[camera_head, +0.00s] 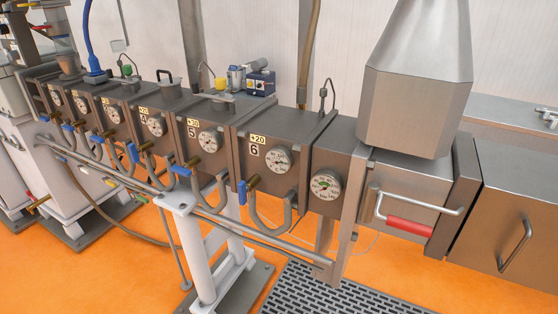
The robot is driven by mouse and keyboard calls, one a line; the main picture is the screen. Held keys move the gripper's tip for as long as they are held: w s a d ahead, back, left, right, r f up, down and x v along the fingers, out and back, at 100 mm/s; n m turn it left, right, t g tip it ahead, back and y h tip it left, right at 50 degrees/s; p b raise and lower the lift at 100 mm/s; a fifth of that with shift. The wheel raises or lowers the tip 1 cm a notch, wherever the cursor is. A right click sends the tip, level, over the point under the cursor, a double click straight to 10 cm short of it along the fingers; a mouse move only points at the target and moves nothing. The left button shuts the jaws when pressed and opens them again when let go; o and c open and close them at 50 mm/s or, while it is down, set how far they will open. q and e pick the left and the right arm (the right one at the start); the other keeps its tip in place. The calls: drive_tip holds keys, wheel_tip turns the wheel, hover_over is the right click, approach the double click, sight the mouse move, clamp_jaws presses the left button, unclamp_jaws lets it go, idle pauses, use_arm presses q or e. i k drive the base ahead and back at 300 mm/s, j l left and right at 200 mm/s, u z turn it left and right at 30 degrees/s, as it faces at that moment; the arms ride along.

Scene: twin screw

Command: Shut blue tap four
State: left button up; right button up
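A row of blue-handled taps runs along the front of a grey metal machine. The tap (132,152) below the section marked 4 (143,118) has a blue handle that stands steeply, slightly tilted. The tap (180,171) below the section marked 5 (192,133) has its blue handle lying nearly level. The tap (242,192) below the section marked 6 (254,152) has its blue handle upright. Smaller blue taps (68,130) continue to the left; their numbers are too small to read surely. Neither of my grippers is in view.
A horizontal pipe (290,251) runs below the taps, with curved hoses (272,226) hanging near it. A white support stand (200,255) rises beneath. A steel hopper (418,100) and a red-gripped handle (410,226) are at right. Orange floor in front is partly clear.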

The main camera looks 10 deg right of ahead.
sight(134, 152)
drive_tip(key=z, duration=1)
drive_tip(key=i+j+z, duration=0.1)
drive_tip(key=z, duration=0.4)
drive_tip(key=j+z, duration=0.1)
drive_tip(key=z, duration=0.95)
drive_tip(key=j+z, duration=0.1)
drive_tip(key=z, duration=0.9)
drive_tip(key=j+z, duration=0.1)
drive_tip(key=z, duration=0.4)
drive_tip(key=k+j+z, duration=0.1)
drive_tip(key=z, duration=0.25)
drive_tip(key=k+z, duration=0.1)
drive_tip(key=z, duration=0.3)
drive_tip(key=k+z, duration=0.1)
drive_tip(key=z, duration=0.25)
drive_tip(key=k+j+u, duration=0.1)
drive_tip(key=k+u, duration=0.15)
drive_tip(key=k+j+u, duration=0.25)
drive_tip(key=u, duration=0.5)
drive_tip(key=k+j+u, duration=0.1)
drive_tip(key=u, duration=0.35)
drive_tip(key=k+u, duration=0.1)
drive_tip(key=u, duration=0.4)
drive_tip(key=j+u, duration=0.15)
drive_tip(key=u, duration=0.3)
